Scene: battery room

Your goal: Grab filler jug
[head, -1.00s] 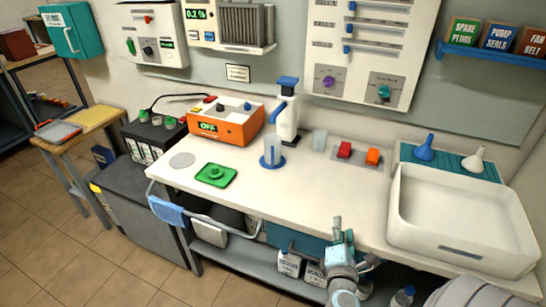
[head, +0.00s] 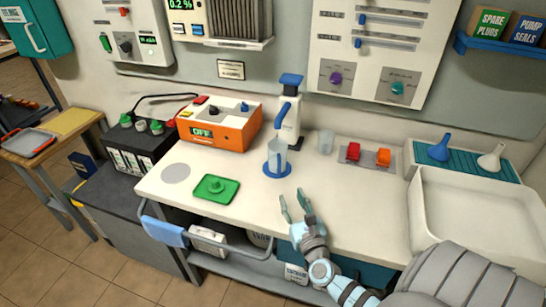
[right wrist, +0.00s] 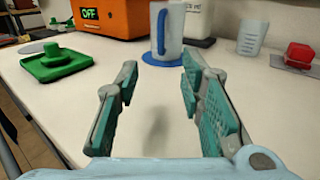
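The filler jug (head: 277,156), clear with a blue handle, stands upright on a round blue mat (head: 271,171) on the white bench. In the right wrist view the jug (right wrist: 173,30) stands ahead, a little above and between my fingertips, its blue handle facing me. My right gripper (head: 293,207) is over the bench's front part, on the near side of the jug and apart from it. In the right wrist view its two teal-padded fingers (right wrist: 160,78) are spread with nothing between them. My left gripper is not in view.
Behind the jug stands a white dispenser bottle (head: 290,118) with a blue top. An orange charger (head: 219,130) and a green tray piece (head: 215,189) are to the left. A small clear cup (head: 325,142), red and orange blocks and a white sink (head: 470,205) are to the right.

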